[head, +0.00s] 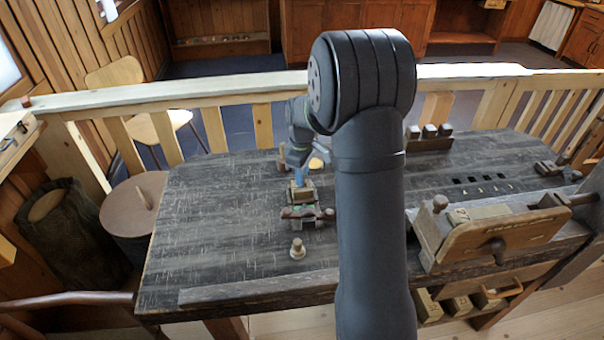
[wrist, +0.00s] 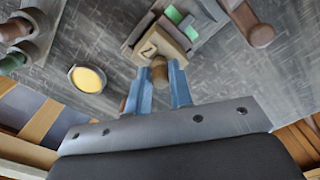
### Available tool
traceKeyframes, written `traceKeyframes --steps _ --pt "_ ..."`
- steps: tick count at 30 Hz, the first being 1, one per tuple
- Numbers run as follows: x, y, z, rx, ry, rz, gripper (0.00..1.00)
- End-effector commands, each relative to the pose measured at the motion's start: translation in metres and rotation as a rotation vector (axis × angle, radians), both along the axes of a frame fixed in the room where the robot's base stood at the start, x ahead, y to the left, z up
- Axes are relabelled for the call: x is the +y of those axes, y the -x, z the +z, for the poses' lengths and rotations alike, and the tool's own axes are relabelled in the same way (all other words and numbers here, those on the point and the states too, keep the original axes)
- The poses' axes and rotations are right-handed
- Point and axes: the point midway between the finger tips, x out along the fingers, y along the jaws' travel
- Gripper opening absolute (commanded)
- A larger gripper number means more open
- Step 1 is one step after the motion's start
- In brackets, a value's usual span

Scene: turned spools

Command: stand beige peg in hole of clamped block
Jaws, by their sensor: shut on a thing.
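My gripper (wrist: 160,74) has two blue fingers shut on the beige peg (wrist: 159,67), whose tan rounded part shows between the fingertips in the wrist view. The wooden block (wrist: 166,44) lies right beyond the peg, in a clamp with green pads (wrist: 174,14). The peg overlaps the block's near edge in this view; I cannot tell whether they touch or whether any of the peg is in the hole. The hole is not clearly visible. In the head view my gripper (head: 299,176) is just above the block (head: 301,194) and the clamp (head: 304,214); the peg is too small to make out.
A small turned spool (head: 297,249) stands on the dark bench (head: 220,225) in front of the clamp. A round dish with yellow contents (wrist: 88,79) is left of my fingers. A large wooden vise (head: 490,235) is at right. The bench's left side is clear.

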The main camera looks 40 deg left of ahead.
Motion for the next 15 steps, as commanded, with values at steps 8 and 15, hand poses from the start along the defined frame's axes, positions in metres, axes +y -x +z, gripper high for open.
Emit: traceKeyframes --steps 8,15 --pt "0.0000 -0.0001 0.0002 0.000 0.000 0.000 0.26" --pt "0.0001 -0.0001 0.0003 0.000 0.000 0.000 0.45"
